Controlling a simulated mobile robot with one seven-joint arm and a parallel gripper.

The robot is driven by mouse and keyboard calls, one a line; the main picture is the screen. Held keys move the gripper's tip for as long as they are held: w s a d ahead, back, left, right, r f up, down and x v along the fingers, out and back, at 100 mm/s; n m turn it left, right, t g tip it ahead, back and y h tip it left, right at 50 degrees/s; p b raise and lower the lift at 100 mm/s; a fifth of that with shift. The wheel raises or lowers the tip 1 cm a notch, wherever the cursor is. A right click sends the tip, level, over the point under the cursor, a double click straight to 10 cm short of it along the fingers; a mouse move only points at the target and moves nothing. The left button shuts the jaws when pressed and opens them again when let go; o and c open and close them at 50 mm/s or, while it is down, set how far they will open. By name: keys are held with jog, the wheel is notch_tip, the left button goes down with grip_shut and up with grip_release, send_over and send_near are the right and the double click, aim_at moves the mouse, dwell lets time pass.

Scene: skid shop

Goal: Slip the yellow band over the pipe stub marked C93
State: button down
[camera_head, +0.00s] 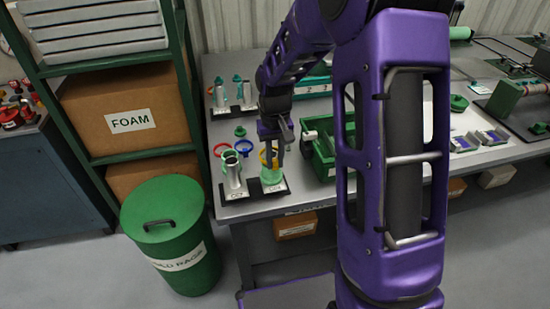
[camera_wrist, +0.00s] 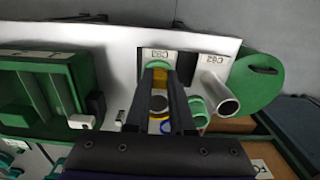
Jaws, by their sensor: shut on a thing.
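My gripper (camera_head: 270,146) is shut on the yellow band (camera_head: 268,158). In the wrist view the band (camera_wrist: 161,77) shows between my two fingertips (camera_wrist: 161,72). The band is at the top end of a pale green pipe stub (camera_head: 272,176), which stands upright on a dark base. The stub shows partly in the wrist view (camera_wrist: 159,64), beside a label that seems to read C93. My fingers hide much of the stub there, and I cannot tell whether the band is around its top or just above it.
A bare metal pipe stub (camera_head: 233,176) on its own base stands close on the left. A red ring (camera_head: 221,150) and a blue ring (camera_head: 244,146) lie behind it. A green bin (camera_head: 318,150) is on the right. A green drum (camera_head: 170,235) stands on the floor left of the bench.

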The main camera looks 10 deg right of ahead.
jog(key=shift+f, duration=0.1)
dwell(0.3)
jog(key=shift+f, duration=0.4)
jog(key=shift+f+b, duration=0.6)
jog(key=shift+f, duration=0.5)
dwell(3.2)
jog(key=shift+f, duration=0.3)
jog(key=shift+f+b, duration=0.2)
jog(key=shift+b, duration=0.1)
jog(key=shift+f, duration=0.3)
jog(key=shift+f, duration=0.15)
dwell(0.4)
jog(key=shift+f+b, duration=0.35)
jog(key=shift+b, duration=0.1)
jog(key=shift+f, duration=0.3)
